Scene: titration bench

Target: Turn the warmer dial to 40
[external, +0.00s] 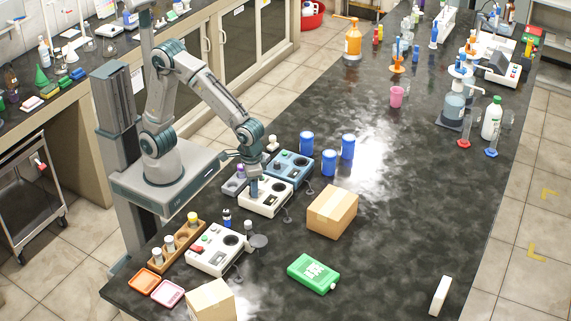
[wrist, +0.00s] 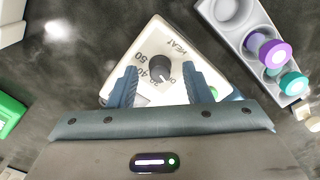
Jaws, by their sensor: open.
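The warmer (external: 266,204) is a white box on the black bench, below my gripper in the external view. In the wrist view its white top (wrist: 178,45) carries the word HEAT and numbers including 50 and 40 around a dark round dial (wrist: 159,68). My gripper (wrist: 161,72) is open, with one blue-grey finger on each side of the dial. Contact with the dial cannot be made out, and its exact setting is too small to read. In the external view my gripper (external: 254,190) points down at the warmer, and the dial is hidden there.
A blue device (external: 290,166) stands just behind the warmer and another white device (external: 215,250) in front. A grey tray (wrist: 226,32) with purple- and teal-capped vials is close by. A cardboard box (external: 333,211) stands to the right. Blue containers (external: 329,162) stand beyond.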

